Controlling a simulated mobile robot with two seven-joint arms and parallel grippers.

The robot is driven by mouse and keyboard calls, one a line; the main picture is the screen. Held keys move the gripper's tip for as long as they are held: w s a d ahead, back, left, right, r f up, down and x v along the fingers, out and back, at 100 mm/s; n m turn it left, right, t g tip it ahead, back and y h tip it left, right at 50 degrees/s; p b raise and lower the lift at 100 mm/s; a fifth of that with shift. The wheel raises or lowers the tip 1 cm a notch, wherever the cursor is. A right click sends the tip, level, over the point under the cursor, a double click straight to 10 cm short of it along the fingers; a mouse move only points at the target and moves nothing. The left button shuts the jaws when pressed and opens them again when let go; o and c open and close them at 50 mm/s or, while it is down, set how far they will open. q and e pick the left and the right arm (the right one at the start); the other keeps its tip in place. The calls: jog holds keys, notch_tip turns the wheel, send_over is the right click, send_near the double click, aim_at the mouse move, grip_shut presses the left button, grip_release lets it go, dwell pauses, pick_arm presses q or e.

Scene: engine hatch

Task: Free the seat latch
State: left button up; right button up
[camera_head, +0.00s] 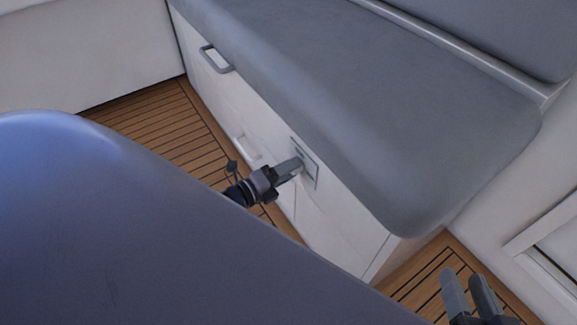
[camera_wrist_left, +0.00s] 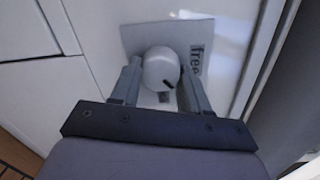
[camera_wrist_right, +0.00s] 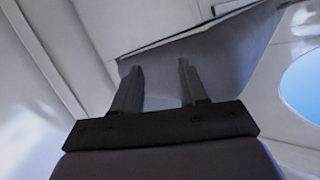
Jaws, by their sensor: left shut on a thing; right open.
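The seat latch is a round grey knob (camera_wrist_left: 161,68) with a dark mark near its lower right edge. It sits on a grey plate (camera_wrist_left: 222,42) lettered "free" on the right side. In the head view the latch plate (camera_head: 311,173) is on the white front of the seat box. My left gripper (camera_head: 297,165) reaches the plate there. In the left wrist view its two fingers (camera_wrist_left: 157,90) stand on either side of the knob, shut on it. My right gripper (camera_head: 466,284) is open and empty at the lower right; it also shows in the right wrist view (camera_wrist_right: 158,80).
The grey seat cushion (camera_head: 340,90) tops the white box (camera_head: 345,236). A grey handle (camera_head: 214,58) and a pale handle (camera_head: 246,147) are on the box front. Wooden floor (camera_head: 150,125) lies left of the box. A large blue-grey surface covers the lower left.

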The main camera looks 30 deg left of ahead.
pick_arm(q)
jog(key=n+p, duration=0.1)
jog(key=n, duration=0.3)
jog(key=n+p, duration=0.1)
jog(key=n, duration=0.4)
jog(key=shift+r+g+h, duration=0.15)
jog(key=shift+g+h, duration=0.15)
jog(key=shift+h, duration=0.1)
pick_arm(e)
jog(key=shift+w+a+r+m+g+y, duration=0.15)
jog(key=shift+a+m+g+y, duration=0.1)
jog(key=shift+a, duration=0.25)
jog(key=shift+w+a+r+m+g+y, duration=0.15)
jog(key=shift+a+g, duration=0.1)
jog(key=shift+a, duration=0.25)
pick_arm(q)
jog(key=shift+n, duration=0.3)
pick_arm(e)
jog(key=shift+f, duration=0.1)
pick_arm(q)
jog(key=o, duration=1.1)
jog(key=shift+c, duration=0.2)
pick_arm(e)
jog(key=shift+s+f, duration=0.1)
pick_arm(q)
jog(key=shift+a, duration=0.1)
